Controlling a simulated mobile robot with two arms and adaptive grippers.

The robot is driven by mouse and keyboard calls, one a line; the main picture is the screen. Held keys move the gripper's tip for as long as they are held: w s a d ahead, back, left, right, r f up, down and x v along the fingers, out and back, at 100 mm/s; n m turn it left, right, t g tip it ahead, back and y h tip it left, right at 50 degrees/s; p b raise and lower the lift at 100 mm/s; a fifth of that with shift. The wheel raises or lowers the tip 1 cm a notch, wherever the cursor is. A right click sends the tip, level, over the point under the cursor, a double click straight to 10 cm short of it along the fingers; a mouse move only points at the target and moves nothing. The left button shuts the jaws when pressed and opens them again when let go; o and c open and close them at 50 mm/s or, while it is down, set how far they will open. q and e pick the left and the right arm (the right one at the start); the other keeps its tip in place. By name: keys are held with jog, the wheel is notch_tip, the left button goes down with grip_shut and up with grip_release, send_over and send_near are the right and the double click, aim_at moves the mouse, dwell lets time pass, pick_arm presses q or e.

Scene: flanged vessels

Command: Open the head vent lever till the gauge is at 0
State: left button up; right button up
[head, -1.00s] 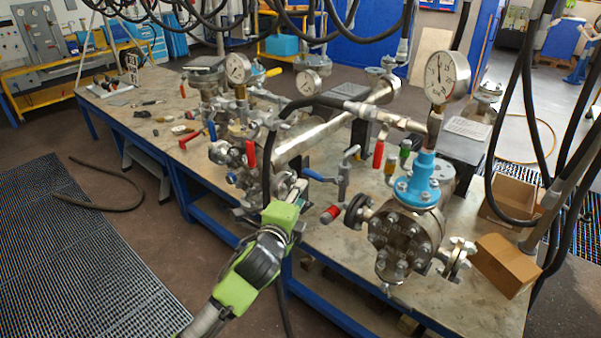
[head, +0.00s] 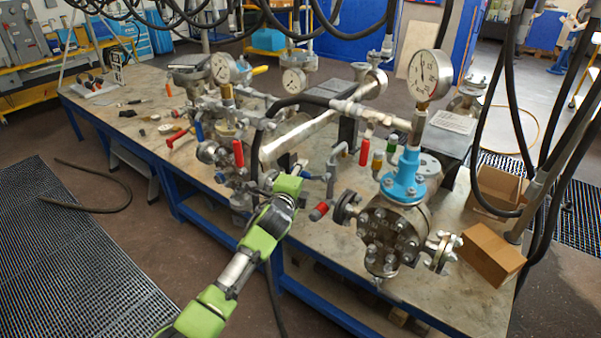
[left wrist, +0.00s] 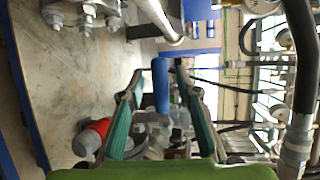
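My left gripper (head: 300,174) reaches in from below at the blue-handled lever near the middle of the bench. In the left wrist view its two teal-padded fingers (left wrist: 160,82) are open, with the blue lever handle (left wrist: 161,86) in the gap between the tips. Neither finger visibly presses on the handle. In the head view the gripper mostly hides this handle. A large white dial gauge (head: 429,75) stands above the blue-necked flanged vessel (head: 393,232) at right; its reading is too small to tell. I cannot tell from labels which lever is the head vent. My right gripper is not in view.
A red-handled valve (head: 320,211) sits just right of my gripper and shows in the left wrist view (left wrist: 92,137). Another red lever (head: 365,151) hangs behind. Smaller gauges (head: 223,68) stand further left. Black hoses hang at right, beside cardboard boxes (head: 490,253).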

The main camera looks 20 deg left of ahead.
pick_arm(q)
jog(key=shift+w, duration=0.2)
grip_shut()
